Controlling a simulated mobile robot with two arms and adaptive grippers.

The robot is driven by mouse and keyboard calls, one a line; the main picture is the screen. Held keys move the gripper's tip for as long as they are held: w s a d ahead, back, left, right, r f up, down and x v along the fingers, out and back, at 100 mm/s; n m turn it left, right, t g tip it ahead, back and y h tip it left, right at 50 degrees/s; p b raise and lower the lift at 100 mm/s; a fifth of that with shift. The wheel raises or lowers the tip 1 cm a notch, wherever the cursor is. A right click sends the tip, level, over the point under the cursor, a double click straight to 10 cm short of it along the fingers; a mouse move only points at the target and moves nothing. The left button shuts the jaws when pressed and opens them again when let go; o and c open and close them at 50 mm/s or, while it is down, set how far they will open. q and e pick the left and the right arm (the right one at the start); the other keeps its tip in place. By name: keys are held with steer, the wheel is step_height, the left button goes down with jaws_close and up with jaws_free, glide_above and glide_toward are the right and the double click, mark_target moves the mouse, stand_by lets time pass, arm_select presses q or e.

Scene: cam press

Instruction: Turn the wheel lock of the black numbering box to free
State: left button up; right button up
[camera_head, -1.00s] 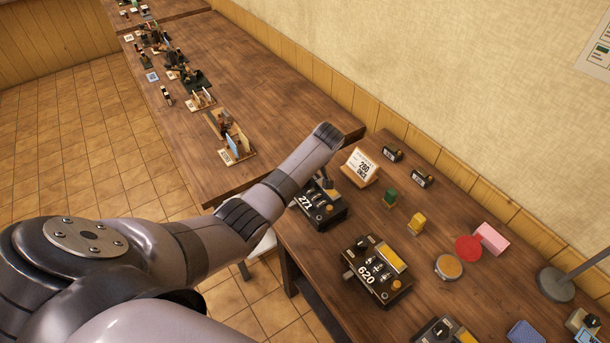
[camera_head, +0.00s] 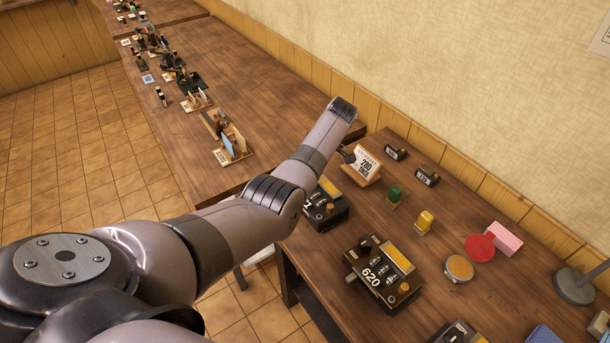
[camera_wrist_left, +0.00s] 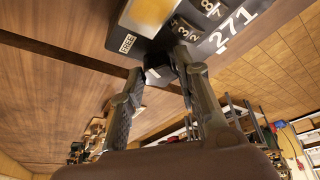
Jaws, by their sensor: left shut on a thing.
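A black numbering box (camera_head: 326,208) marked 271 stands near the table's left edge in the head view, partly hidden behind my left arm. In the left wrist view the same box (camera_wrist_left: 198,38) shows number wheels (camera_wrist_left: 200,12), a yellow pad (camera_wrist_left: 150,12) and a small white label (camera_wrist_left: 127,44) that seems to read FREE. My left gripper (camera_wrist_left: 158,76) is at the box's near side in that view. Its fingertips are closed on a small dark part, likely the wheel lock lever; its exact shape and setting are hard to see. The right gripper is out of view.
A second black box (camera_head: 382,272) marked 620 stands nearby. A sign (camera_head: 362,164) stands behind the 271 box, close to my arm.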

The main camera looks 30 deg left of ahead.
arm_select(q)
steer(key=shift+a+r+n, duration=0.1)
steer(key=shift+n, duration=0.2)
steer(key=o, duration=1.2)
steer(key=shift+c, duration=0.2)
